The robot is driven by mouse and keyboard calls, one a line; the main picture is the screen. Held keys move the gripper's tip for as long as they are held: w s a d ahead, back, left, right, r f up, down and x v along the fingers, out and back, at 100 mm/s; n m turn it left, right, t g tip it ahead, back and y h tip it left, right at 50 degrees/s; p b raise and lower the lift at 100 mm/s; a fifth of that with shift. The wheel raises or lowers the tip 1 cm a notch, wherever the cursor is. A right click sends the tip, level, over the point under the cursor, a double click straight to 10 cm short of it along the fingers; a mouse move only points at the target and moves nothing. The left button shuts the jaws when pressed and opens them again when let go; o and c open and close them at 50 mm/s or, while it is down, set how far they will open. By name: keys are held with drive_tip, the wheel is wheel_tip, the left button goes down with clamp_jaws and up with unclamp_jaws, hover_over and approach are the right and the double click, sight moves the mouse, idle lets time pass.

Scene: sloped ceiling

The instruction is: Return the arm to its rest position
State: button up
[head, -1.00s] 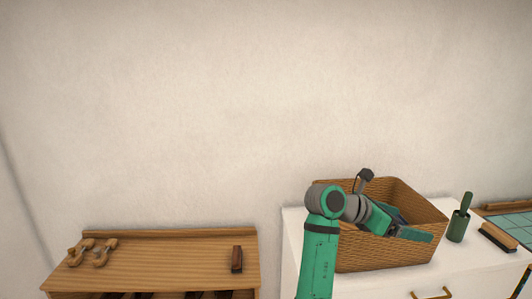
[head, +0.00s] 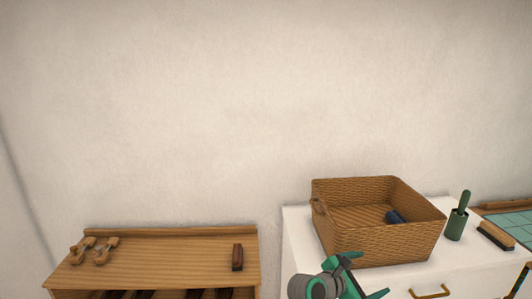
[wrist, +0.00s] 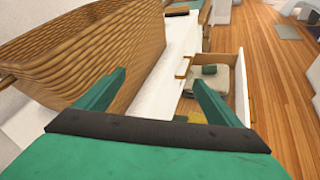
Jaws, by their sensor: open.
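My gripper (head: 368,275) is green and open, low in the head view, in front of the white cabinet (head: 296,240) and below the basket's front wall. In the wrist view its two green fingers (wrist: 158,95) are spread apart with nothing between them. The woven basket (head: 390,246) stands on the white cabinet top and also fills the upper left of the wrist view (wrist: 75,55). A dark blue item (head: 394,216) lies inside the basket. Most of my arm is below the head view.
An open drawer (wrist: 239,88) juts from the cabinet over the wooden floor (wrist: 275,70). A wooden bench (head: 165,262) with clamps (head: 105,250) is at left.

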drive_tip(key=s+a+f+m+t+y, duration=0.1)
drive_tip(key=s+a+f+t, duration=0.2)
drive_tip(key=f, duration=0.5)
drive_tip(key=s+a+f+m+y, duration=0.1)
drive_tip(key=s+a+f+y, duration=0.15)
drive_tip(key=a+f, duration=0.35)
drive_tip(key=s+a+f+m+t+y, duration=0.3)
drive_tip(key=s+a+f+y, duration=0.1)
drive_tip(key=s+a+f, duration=0.8)
drive_tip(key=s+a+r+m+y, duration=0.1)
drive_tip(key=s+a+r+m, duration=0.15)
drive_tip(key=s, duration=0.55)
drive_tip(key=s+a+r+m+t+y, duration=0.1)
drive_tip(key=s+a+m+y, duration=0.2)
drive_tip(key=s, duration=0.5)
drive_tip(key=s+a+r+m, duration=0.1)
drive_tip(key=s+a+m, duration=0.25)
drive_tip(key=s, duration=0.45)
drive_tip(key=s+r+m+t, duration=0.1)
drive_tip(key=s+r+m, duration=0.4)
drive_tip(key=s+r, duration=0.1)
drive_tip(key=shift+s+r+m+y, duration=0.3)
drive_tip(key=shift+s+m+y, duration=0.1)
drive_tip(key=shift+s, duration=0.2)
drive_tip(key=shift+a, duration=0.1)
drive_tip(key=shift+c, duration=0.4)
